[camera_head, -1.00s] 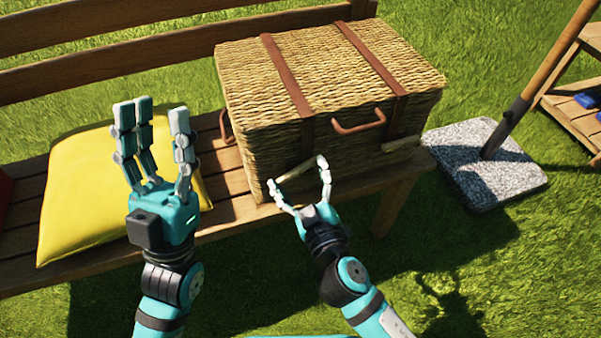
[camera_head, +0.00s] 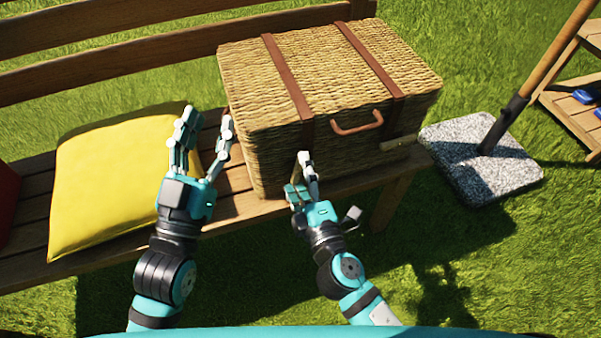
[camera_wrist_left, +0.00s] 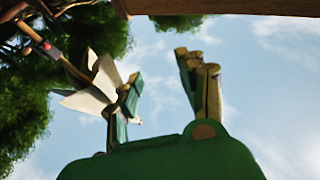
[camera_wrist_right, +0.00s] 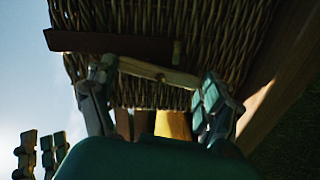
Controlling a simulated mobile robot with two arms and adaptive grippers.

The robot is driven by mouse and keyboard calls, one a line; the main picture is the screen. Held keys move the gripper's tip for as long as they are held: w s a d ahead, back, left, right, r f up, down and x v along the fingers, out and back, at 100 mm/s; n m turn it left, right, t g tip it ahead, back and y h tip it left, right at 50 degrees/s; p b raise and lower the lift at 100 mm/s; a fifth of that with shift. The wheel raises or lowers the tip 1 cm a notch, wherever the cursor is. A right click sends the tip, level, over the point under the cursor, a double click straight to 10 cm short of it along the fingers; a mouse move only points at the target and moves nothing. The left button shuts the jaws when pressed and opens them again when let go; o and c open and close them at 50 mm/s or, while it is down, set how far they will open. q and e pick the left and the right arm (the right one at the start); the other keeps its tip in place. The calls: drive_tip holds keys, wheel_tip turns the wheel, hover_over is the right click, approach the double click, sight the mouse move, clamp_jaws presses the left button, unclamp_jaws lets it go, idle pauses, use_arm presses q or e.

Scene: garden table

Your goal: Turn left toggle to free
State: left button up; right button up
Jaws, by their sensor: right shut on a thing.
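The wicker basket (camera_head: 270,150) stands closed on the bench, with two brown straps over its lid. In the right wrist view the left toggle (camera_wrist_right: 158,73), a pale wooden bar on the basket's front, spans between the fingers of my right gripper (camera_wrist_right: 155,95). In the head view my right gripper (camera_head: 300,172) is shut on this toggle below the left strap and largely hides it. The right toggle (camera_head: 398,143) lies nearly level below the right strap. My left gripper (camera_head: 206,122) is open and empty, left of the basket; its parted fingers show in the left wrist view (camera_wrist_left: 165,85).
A yellow cushion (camera_head: 105,185) lies on the bench left of my left gripper. A brown handle (camera_head: 358,124) juts from the basket's front. A speckled stone base (camera_head: 485,185) with a pole stands on the grass at right. Grass in front is open.

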use_arm(q)
drive_tip(key=shift+w+f+g+y, duration=0.3)
drive_tip(key=shift+f+g, duration=0.1)
drive_tip(key=shift+f, duration=0.35)
use_arm(e)
drive_tip(key=shift+n, duration=0.8)
use_arm(q)
drive_tip(key=shift+f, duration=0.1)
use_arm(e)
drive_tip(key=o, duration=1)
drive_tip(key=shift+a, duration=0.1)
use_arm(q)
drive_tip(key=shift+a, duration=0.1)
use_arm(e)
drive_tip(key=v, duration=1.2)
